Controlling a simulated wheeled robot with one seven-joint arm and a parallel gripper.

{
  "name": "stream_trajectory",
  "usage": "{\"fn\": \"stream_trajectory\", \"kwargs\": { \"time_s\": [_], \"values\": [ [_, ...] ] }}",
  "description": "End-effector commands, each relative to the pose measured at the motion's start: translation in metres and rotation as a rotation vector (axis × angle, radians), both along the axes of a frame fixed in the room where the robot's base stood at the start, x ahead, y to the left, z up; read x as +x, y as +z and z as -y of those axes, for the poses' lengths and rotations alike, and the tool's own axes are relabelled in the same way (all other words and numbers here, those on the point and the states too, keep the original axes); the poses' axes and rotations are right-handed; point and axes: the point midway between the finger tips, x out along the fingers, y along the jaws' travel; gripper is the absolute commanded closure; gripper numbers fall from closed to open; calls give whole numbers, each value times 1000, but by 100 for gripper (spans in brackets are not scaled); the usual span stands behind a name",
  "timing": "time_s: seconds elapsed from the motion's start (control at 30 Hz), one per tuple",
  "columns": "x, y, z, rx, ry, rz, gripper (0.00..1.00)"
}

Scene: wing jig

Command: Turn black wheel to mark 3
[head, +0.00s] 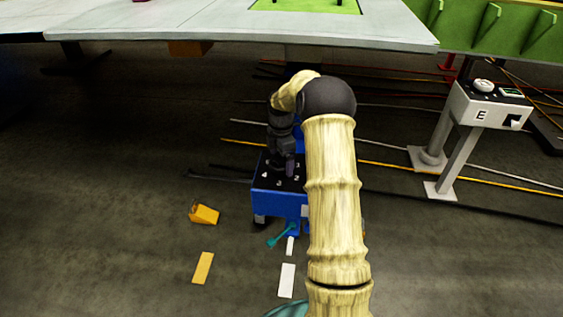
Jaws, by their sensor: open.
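A blue box on wheels (275,203) stands on the floor below the wing. Its black top (262,183) carries white marks, with a 4 at the left and others too small to read surely. My gripper (284,170) is open and points down over the middle of this top. The black wheel cannot be told apart from the dark gripper and the black top. Whether the fingers are around the wheel or touching it, I cannot tell. My pale arm hides the right side of the box.
The grey wing panel (230,27) spans above. A white pedestal marked E (487,112) stands at the right. A yellow wedge (204,214) and a teal handle (279,236) are near the box. Cables run across the floor. The floor at left is mostly clear.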

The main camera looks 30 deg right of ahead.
Motion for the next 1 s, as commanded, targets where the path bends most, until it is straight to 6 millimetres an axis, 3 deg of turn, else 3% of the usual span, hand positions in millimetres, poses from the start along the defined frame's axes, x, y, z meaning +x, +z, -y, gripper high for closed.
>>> {"fn": "stream_trajectory", "kwargs": {
  "time_s": [0.33, 0.57, 1.0],
  "values": [
    [0, -5, 1, -1, -1, 1, 1],
    [0, -5, 1, -1, -2, 1, 46],
    [0, -2, 1, -1, -59, -1, 46]
  ]
}}
